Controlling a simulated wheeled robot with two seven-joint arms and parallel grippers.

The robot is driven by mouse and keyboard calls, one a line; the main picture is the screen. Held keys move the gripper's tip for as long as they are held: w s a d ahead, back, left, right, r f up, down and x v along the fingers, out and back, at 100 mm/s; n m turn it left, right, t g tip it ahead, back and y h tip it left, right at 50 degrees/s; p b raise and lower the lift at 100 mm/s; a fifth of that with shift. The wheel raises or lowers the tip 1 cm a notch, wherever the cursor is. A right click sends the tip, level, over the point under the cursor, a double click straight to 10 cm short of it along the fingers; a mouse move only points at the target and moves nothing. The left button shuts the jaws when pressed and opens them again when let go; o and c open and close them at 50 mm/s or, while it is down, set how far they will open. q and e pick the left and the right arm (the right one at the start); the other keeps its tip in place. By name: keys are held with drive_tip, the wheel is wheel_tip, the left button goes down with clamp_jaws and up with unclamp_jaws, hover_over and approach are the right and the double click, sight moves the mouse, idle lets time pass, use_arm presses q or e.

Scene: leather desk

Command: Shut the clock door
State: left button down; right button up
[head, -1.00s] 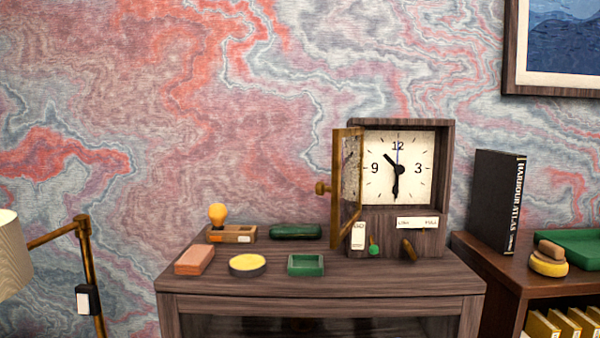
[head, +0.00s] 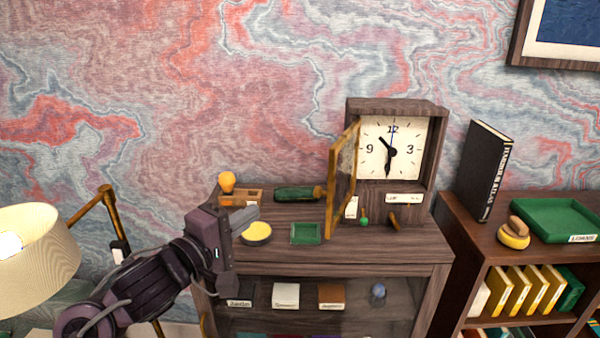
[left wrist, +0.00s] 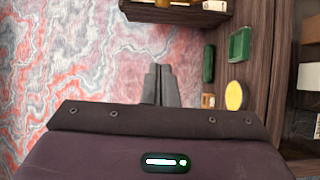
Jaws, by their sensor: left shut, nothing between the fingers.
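The clock (head: 392,150) stands at the back right of the desk top, its white dial facing me. Its brass-framed door (head: 340,182) is hinged on the left of the case and stands wide open, swung out towards me. A round knob (head: 318,192) sits on the door's left face. My left gripper (head: 252,214) is over the left part of the desk top, left of the door and apart from it. Its fingers are shut and empty, and they also show in the left wrist view (left wrist: 160,84). My right gripper is in neither view.
Between gripper and door lie a yellow round tin (head: 257,233), a green square tray (head: 305,233) and a green case (head: 296,194). A lamp (head: 35,245) is at left, a bookshelf (head: 515,250) at right.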

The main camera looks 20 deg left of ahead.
use_arm(q)
drive_tip(key=w+d+p, duration=0.2)
drive_tip(key=w+d, duration=0.4)
drive_tip(key=w, duration=0.3)
drive_tip(key=shift+w+d, duration=0.2)
drive_tip(key=shift+d, duration=0.2)
drive_tip(key=shift+f, duration=0.1)
